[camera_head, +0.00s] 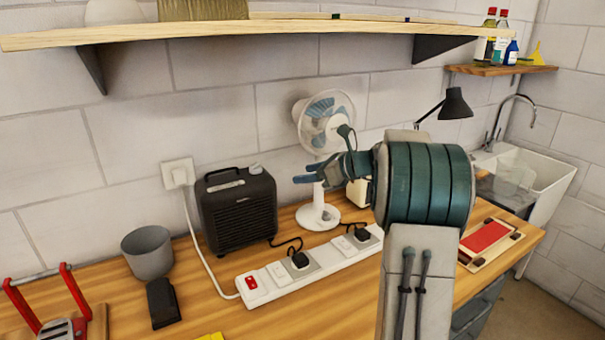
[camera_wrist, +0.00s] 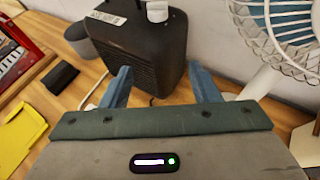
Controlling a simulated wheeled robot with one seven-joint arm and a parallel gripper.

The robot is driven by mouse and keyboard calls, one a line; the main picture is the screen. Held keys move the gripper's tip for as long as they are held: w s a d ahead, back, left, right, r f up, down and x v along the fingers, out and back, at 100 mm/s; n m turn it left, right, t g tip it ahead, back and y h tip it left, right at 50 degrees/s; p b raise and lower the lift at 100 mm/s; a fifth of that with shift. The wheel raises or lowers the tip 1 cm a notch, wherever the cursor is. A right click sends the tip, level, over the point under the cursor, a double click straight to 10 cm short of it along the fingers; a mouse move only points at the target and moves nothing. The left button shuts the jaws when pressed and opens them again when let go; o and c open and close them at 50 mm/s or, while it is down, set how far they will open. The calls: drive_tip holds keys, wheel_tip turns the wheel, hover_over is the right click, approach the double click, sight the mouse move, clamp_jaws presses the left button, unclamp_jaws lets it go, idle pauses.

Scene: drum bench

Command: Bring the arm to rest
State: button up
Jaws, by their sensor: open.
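My gripper (camera_head: 309,173) is at the end of my raised arm, above the bench and in front of the white fan (camera_head: 319,215). Its blue fingers point left in the head view. They are open and apart, with nothing between them. In the wrist view my gripper (camera_wrist: 160,88) shows its two fingers spread, with the black heater (camera_wrist: 135,45) beyond them. In the head view the heater (camera_head: 238,210) stands on the bench, left of the fingers and apart from them.
A white power strip (camera_head: 318,268) with plugs lies on the wooden bench (camera_head: 215,315). A grey cup (camera_head: 148,252) and a black block (camera_head: 162,302) are at left. A shelf (camera_head: 270,28) hangs above. A desk lamp (camera_head: 455,104), red-topped board (camera_head: 486,240) and sink (camera_head: 545,180) are at right.

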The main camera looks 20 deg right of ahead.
idle(0.4)
drive_tip(key=s+a+f+n+g+h, duration=0.1)
drive_tip(key=s+a+n+g, duration=0.3)
drive_tip(key=s+a+n, duration=0.4)
drive_tip(key=s+a+f+n+g+h, duration=0.1)
drive_tip(key=s+f+n+h, duration=0.1)
drive_tip(key=s+n, duration=0.4)
drive_tip(key=s+a+f+n+g+h, duration=0.1)
drive_tip(key=s+f+n+h, duration=0.2)
drive_tip(key=s, duration=1)
drive_tip(key=s+a+f+n+h, duration=0.1)
drive_tip(key=s+f+n+h, duration=0.2)
drive_tip(key=s+n, duration=0.6)
drive_tip(key=shift+s+a+f+n+g, duration=0.15)
drive_tip(key=shift+a+n+g, duration=0.25)
drive_tip(key=shift+n, duration=0.2)
